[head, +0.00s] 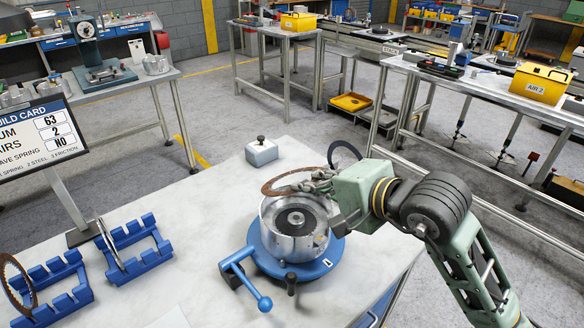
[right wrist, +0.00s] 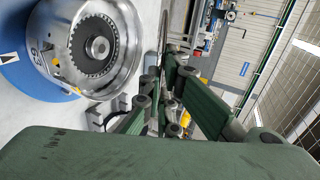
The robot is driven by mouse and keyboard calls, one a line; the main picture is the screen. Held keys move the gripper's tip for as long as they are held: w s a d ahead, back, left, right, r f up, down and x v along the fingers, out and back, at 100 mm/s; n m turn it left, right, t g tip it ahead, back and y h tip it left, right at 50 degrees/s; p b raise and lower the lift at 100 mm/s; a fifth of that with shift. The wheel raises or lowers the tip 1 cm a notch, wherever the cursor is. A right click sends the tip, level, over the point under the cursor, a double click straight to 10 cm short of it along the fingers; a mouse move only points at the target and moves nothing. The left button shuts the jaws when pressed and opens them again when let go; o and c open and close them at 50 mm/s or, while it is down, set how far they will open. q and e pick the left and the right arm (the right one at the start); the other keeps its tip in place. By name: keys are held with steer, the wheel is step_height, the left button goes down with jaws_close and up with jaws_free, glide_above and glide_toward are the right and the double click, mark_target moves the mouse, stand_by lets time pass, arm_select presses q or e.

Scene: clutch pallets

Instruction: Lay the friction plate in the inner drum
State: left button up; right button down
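The friction plate (head: 272,186), a thin brown ring, is held roughly flat above the left rim of the inner drum. My right gripper (head: 318,184) is shut on the ring's right side; its fingers (right wrist: 160,90) also show in the right wrist view, with a thin edge-on line beyond them that looks like the plate. The inner drum (head: 290,245) is a silver open-topped cup with a dark toothed hub inside. In the right wrist view the drum (right wrist: 125,40) is marked 63, and no ring shows lying in it. My left gripper is not in view.
The drum stands on a blue round fixture (head: 268,263) with a ball-ended lever (head: 248,285). Blue racks at left hold a brown ring (head: 22,275) and a steel-coloured plate (head: 108,240). A small grey block (head: 262,153) stands behind.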

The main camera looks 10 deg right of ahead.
steer(key=shift+s+f, duration=0.1)
steer(key=shift+f, duration=0.3)
step_height(320, 180, down, 4)
steer(key=b, duration=0.3)
steer(key=shift+r, duration=0.1)
steer(key=shift+s+d+f+b, duration=0.1)
steer(key=shift+d+f+b, duration=0.05)
steer(key=shift+f+b, duration=0.9)
steer(key=shift+b, duration=0.25)
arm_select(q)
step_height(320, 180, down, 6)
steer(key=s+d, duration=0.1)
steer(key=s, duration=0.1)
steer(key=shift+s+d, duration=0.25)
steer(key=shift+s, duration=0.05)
arm_select(e)
steer(key=shift+f, duration=0.1)
